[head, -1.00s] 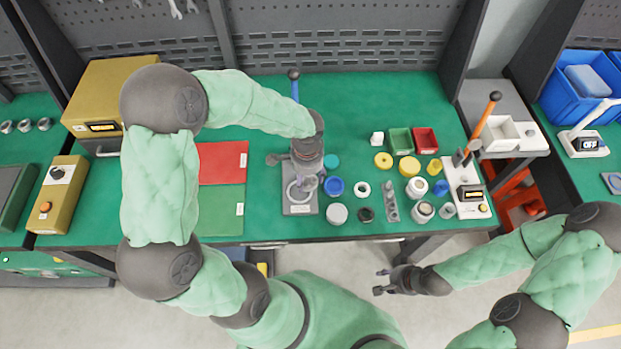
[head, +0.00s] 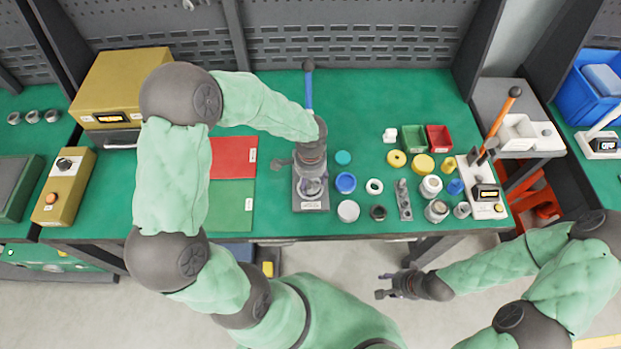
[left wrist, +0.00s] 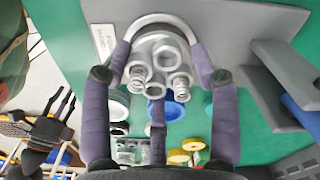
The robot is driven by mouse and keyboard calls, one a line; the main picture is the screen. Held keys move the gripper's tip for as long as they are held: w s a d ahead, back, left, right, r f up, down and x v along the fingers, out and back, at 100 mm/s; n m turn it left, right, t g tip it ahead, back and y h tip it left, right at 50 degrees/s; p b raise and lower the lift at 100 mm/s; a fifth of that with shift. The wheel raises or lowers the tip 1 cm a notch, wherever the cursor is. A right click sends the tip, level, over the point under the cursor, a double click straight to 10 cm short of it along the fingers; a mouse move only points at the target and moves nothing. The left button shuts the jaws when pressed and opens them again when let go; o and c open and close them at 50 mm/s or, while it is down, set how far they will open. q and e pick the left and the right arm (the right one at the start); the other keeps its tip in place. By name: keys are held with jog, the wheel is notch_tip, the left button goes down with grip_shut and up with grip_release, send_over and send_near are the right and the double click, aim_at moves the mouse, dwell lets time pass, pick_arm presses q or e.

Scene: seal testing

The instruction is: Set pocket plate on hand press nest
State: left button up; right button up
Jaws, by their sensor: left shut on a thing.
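The hand press (head: 310,204) stands near the front edge of the green bench, with its blue lever (head: 309,92) upright behind. My left gripper (head: 312,184) points down over the press base and hides most of the nest. In the left wrist view its purple fingers (left wrist: 160,72) are closed around a grey metal part, seemingly the pocket plate (left wrist: 158,48), with round openings. Two coil springs (left wrist: 138,80) show beside it. Contact between plate and nest cannot be told. My right gripper (head: 384,285) is open and empty, off the bench front.
Caps, rings and cylinders stand right of the press, including a blue cap (head: 345,183) close by. Green (head: 413,138) and red bins (head: 439,138) are behind them. An orange-lever device (head: 485,195) is at the right. Red (head: 234,157) and green mats (head: 231,205) lie left.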

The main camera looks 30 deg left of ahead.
pick_arm(q)
jog(key=shift+f+b, duration=0.75)
jog(key=shift+f, duration=0.2)
dwell(1.2)
jog(key=o, duration=1.3)
notch_tip(320, 180, up, 9)
jog(key=p, duration=0.7)
jog(key=shift+r, duration=0.1)
jog(key=shift+f, duration=0.2)
